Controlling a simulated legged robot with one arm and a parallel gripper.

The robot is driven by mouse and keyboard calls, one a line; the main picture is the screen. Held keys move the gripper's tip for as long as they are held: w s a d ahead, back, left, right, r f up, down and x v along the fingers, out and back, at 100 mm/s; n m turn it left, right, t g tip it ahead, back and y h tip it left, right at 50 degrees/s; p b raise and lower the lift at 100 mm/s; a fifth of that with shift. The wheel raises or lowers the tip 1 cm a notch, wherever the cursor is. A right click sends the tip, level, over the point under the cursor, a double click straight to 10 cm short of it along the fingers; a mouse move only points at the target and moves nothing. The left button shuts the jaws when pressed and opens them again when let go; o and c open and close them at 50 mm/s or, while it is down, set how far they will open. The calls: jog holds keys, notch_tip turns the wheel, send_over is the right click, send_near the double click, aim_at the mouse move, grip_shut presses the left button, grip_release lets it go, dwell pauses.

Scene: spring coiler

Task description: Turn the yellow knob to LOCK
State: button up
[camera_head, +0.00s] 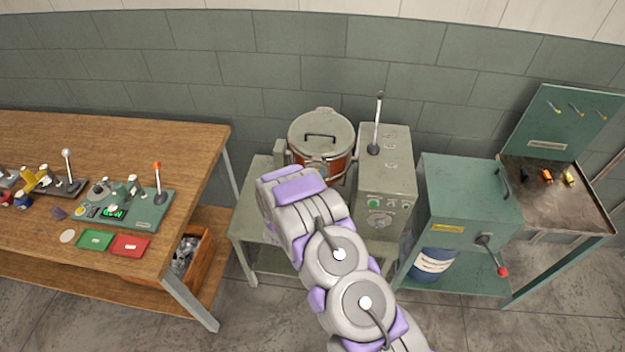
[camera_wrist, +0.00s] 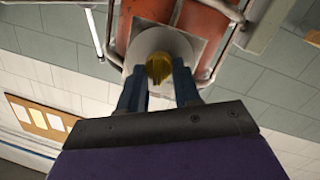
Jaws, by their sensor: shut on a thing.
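In the wrist view, the yellow knob (camera_wrist: 159,68) sits in front of a round pale disc (camera_wrist: 178,43) on an orange-red body. My gripper (camera_wrist: 160,75) has its two dark blue fingers on either side of the knob and is shut on it. The knob's lower part and any LOCK marking cannot be made out. In the head view, my arm hides the knob and my gripper. The lidded orange pot (camera_head: 321,140) stands just beyond my arm, partly covered by it.
A grey control box (camera_head: 385,170) with a lever stands right of the pot. A green cabinet (camera_head: 470,190) with a red-tipped handle is farther right. A wooden bench (camera_head: 190,135) with devices and trays is at left. Metal rails flank the pot in the wrist view.

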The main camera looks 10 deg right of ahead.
jog(key=shift+s+d+m+t+y+b, duration=0.15)
jog(key=shift+m+y+b, duration=0.4)
jog(key=shift+m+b, duration=1)
jog(key=shift+w+d+m+t+y+b, duration=0.1)
jog(key=shift+m+y+b, duration=0.4)
jog(key=shift+m+b, duration=1)
jog(key=shift+s+d+m+t+y+b, duration=0.15)
jog(key=shift+m+y+b, duration=0.4)
jog(key=shift+m+b, duration=0.95)
jog(key=shift+w+m, duration=0.1)
jog(key=shift+m, duration=0.35)
jog(key=o, duration=1)
jog(key=shift+w+a, duration=0.1)
jog(key=shift+o, duration=0.3)
